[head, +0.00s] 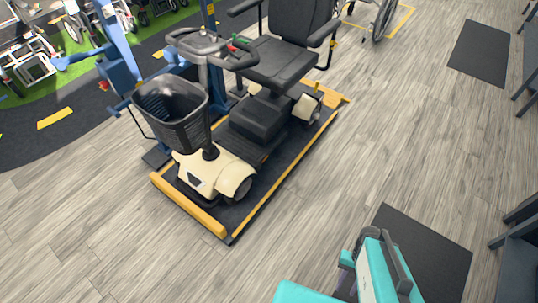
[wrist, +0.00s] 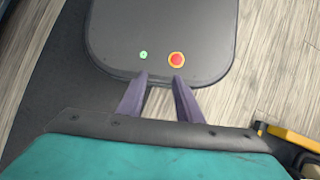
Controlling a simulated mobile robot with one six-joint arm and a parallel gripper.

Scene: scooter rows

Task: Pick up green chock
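I cannot make out a green chock for certain in either view. In the head view a small green patch (head: 232,48) shows beside the scooter's handlebar, too small to tell what it is. The scooter (head: 213,165), cream and black with a front basket, stands on a dark platform (head: 262,197) with yellow edges. My gripper (wrist: 161,77) shows in the wrist view with its two purple fingers apart and nothing between them. In the head view my teal arm is at the bottom right, away from the platform, and the fingertips are not clear.
A dark mat (head: 440,255) lies at the lower right and another mat (head: 480,50) at the upper right. Dark benches line the right edge. A blue stand (head: 118,60) is left of the scooter. A wheelchair (head: 380,18) is at the top. Wood floor right of the platform is clear.

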